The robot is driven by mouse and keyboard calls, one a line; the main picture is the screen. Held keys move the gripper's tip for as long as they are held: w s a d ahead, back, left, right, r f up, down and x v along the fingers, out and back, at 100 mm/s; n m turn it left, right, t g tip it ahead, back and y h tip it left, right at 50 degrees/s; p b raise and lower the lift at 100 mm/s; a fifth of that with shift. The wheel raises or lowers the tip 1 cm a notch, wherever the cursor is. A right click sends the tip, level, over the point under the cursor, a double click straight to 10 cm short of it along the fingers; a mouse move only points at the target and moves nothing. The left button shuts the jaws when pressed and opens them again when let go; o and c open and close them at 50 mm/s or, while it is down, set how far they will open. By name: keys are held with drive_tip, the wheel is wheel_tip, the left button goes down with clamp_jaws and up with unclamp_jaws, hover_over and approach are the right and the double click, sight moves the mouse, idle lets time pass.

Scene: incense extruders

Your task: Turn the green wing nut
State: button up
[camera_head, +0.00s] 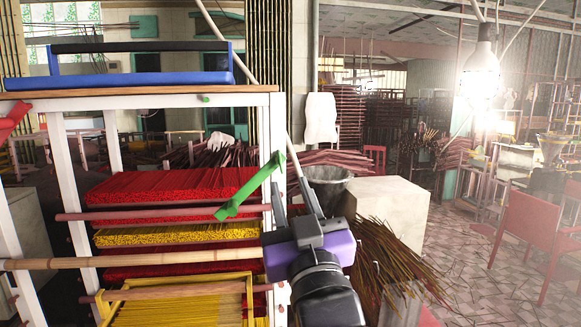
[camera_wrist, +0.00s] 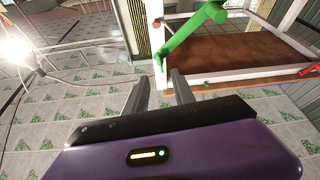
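The green wing nut (camera_head: 250,187) is a bent, Z-shaped bar at the right front post of the white rack, tilted up to the right. In the wrist view the green wing nut (camera_wrist: 192,30) runs from upper right down to a short bent end just beyond my fingertips. My gripper (camera_head: 288,182) is close to its right, with its fingers pointing up toward it. In the wrist view my gripper (camera_wrist: 161,75) has its two fingers apart with nothing between them. I cannot tell whether a finger touches the nut.
The white rack (camera_head: 70,180) holds red and yellow incense bundles (camera_head: 170,183). A bamboo pole (camera_head: 130,262) crosses its front. A blue tray-like object (camera_head: 120,78) lies on its top. A pale block (camera_head: 390,215) and loose sticks (camera_head: 385,265) stand right of my gripper. Tiled floor is open farther right.

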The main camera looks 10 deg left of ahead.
sight(281, 163)
drive_tip(key=p+x, duration=0.2)
drive_tip(key=x, duration=0.4)
drive_tip(key=shift+w+a+r, duration=0.1)
drive_tip(key=shift+w+a, duration=0.1)
drive_tip(key=shift+w, duration=0.1)
drive_tip(key=shift+w+a+r, duration=0.1)
drive_tip(key=shift+w+a, duration=0.1)
drive_tip(key=shift+w, duration=0.35)
clamp_jaws()
